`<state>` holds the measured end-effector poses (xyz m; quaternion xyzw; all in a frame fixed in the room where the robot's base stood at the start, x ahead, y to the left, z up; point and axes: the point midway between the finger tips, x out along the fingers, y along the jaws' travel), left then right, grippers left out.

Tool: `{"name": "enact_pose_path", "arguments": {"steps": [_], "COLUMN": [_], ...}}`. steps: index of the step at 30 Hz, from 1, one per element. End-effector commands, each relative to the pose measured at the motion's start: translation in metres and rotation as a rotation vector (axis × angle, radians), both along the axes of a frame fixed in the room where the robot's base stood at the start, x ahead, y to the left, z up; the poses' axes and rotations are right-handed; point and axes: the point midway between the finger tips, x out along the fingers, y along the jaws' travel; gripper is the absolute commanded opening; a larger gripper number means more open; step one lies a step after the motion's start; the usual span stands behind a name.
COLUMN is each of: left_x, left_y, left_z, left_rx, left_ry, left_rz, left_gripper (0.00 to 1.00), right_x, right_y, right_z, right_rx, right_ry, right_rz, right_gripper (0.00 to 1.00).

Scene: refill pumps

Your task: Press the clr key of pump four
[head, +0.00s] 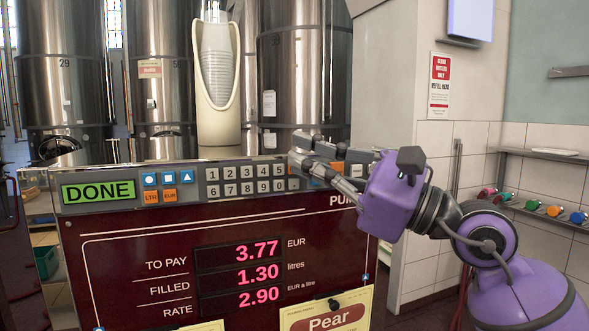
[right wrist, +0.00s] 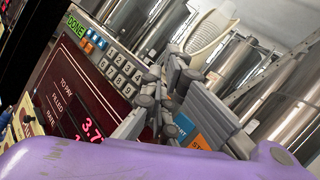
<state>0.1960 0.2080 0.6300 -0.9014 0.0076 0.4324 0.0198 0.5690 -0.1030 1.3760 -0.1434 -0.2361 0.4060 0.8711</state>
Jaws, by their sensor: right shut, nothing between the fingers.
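The pump (head: 130,250) has a dark red front with a grey key strip along its top. A green display (head: 98,190) on the strip reads DONE. Number keys (head: 245,180) run in two rows to its right. My right gripper (head: 301,150) is shut and empty, its fingertips at the right end of the number keys. It also shows in the right wrist view (right wrist: 158,92). An orange key (right wrist: 203,143) and a blue key (right wrist: 184,122) sit beside the fingers there. I cannot read a clr key; the gripper covers part of the strip. My left gripper is out of view.
Steel tanks (head: 65,75) stand behind the pump, with a cream dispenser (head: 217,110) between them. The pump shows 3.77 EUR, 1.30 litres and 2.90 rate. A Pear label (head: 325,320) is on its lower front. Wall shelves (head: 550,155) are at right.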

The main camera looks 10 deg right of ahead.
Motion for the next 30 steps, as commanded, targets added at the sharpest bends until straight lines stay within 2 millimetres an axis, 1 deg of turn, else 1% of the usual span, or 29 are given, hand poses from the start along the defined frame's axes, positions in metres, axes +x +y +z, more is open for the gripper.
{"name": "enact_pose_path", "arguments": {"steps": [17,30], "left_x": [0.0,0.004], "left_y": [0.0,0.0], "left_z": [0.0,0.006], "left_rx": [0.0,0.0], "left_ry": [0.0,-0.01], "left_rz": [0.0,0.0], "left_gripper": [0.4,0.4], "right_x": [0.003,-0.014], "right_y": [0.001,-0.003], "right_z": [0.0,0.0], "right_rx": [0.001,0.001], "right_ry": [-0.001,-0.001], "right_rz": [0.0,0.0], "right_gripper": [0.0,0.0]}}
